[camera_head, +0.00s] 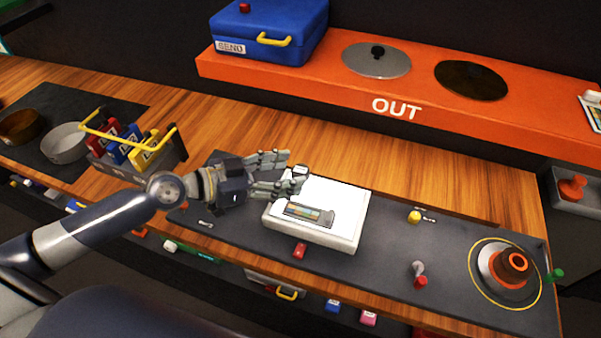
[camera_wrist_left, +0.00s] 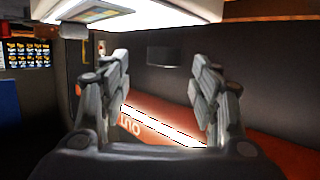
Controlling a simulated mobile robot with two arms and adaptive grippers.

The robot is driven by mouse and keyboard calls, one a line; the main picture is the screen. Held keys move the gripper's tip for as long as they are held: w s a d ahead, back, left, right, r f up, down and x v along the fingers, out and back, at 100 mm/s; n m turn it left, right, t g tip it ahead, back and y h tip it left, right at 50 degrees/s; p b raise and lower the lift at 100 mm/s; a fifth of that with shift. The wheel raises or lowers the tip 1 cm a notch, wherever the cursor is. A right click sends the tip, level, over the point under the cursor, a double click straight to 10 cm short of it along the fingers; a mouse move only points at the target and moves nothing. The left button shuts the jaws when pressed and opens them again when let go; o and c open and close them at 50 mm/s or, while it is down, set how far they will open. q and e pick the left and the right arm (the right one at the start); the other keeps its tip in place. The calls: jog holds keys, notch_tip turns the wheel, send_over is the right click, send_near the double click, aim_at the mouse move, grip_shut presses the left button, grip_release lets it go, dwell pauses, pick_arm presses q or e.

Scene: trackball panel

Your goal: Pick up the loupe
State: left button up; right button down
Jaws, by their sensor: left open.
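My left gripper (camera_head: 287,172) is open, its two fingers spread over the far left corner of a white light box (camera_head: 345,222). A small grey piece (camera_head: 300,171) shows at its fingertips by that corner; it may be the loupe, but it is too small and too covered to tell. A film strip (camera_head: 309,213) lies on the light box's top. In the left wrist view the open fingers (camera_wrist_left: 165,95) have nothing visible gripped between them, and the light box (camera_wrist_left: 180,12) spans the top. My right gripper is not in view.
A dark mat (camera_head: 380,262) carries a yellow knob (camera_head: 414,216), a red-based lever (camera_head: 420,277) and an orange-topped round device (camera_head: 512,264). A carrier with a yellow handle (camera_head: 130,150) stands left of the gripper. An orange shelf (camera_head: 330,85) bears a blue case (camera_head: 268,28).

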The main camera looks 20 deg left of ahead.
aim_at(298, 171)
pick_arm(q)
jog(key=p+x, duration=0.2)
jog(key=x, duration=0.1)
jog(key=shift+w, duration=0.25)
jog(key=shift+w+d+f+p, duration=0.3)
jog(key=shift+w+f, duration=0.05)
jog(key=shift+c, duration=0.2)
jog(key=c, duration=1.1)
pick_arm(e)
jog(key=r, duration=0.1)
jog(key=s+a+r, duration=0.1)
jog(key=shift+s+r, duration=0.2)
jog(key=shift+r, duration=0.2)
